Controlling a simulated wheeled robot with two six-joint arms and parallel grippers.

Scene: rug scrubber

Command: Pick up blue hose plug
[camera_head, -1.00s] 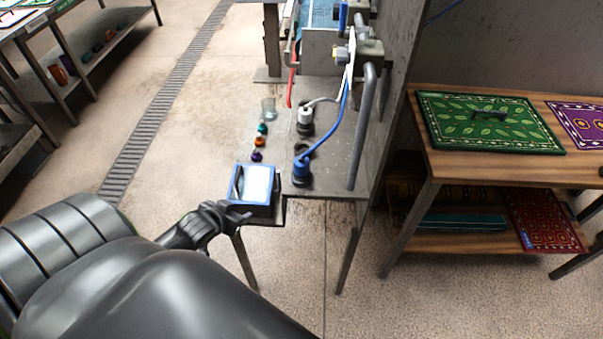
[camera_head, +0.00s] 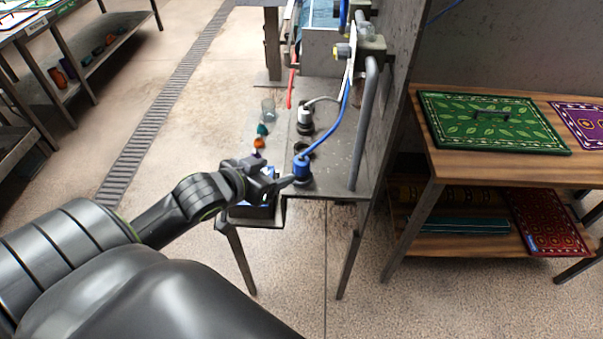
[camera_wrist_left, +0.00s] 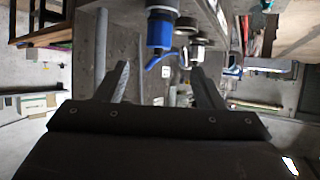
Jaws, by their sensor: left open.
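The blue hose plug (camera_head: 302,168) stands in a dark socket on the grey metal bench, with a blue hose rising from it to the upper right. My left gripper (camera_head: 282,178) is just left of the plug, fingers pointing toward it. In the left wrist view the blue plug (camera_wrist_left: 159,34) appears ahead, in line with the gap between the two open fingers (camera_wrist_left: 160,72). The fingers look empty, and the plug appears beyond their tips. My right gripper is not in view.
A blue-framed box (camera_head: 252,208) on the bench is mostly hidden by my left gripper. A white-capped plug (camera_head: 305,120), colored knobs (camera_head: 259,143) and a clear cup (camera_head: 268,106) stand farther back. A vertical grey pipe (camera_head: 363,125) rises right of the plug.

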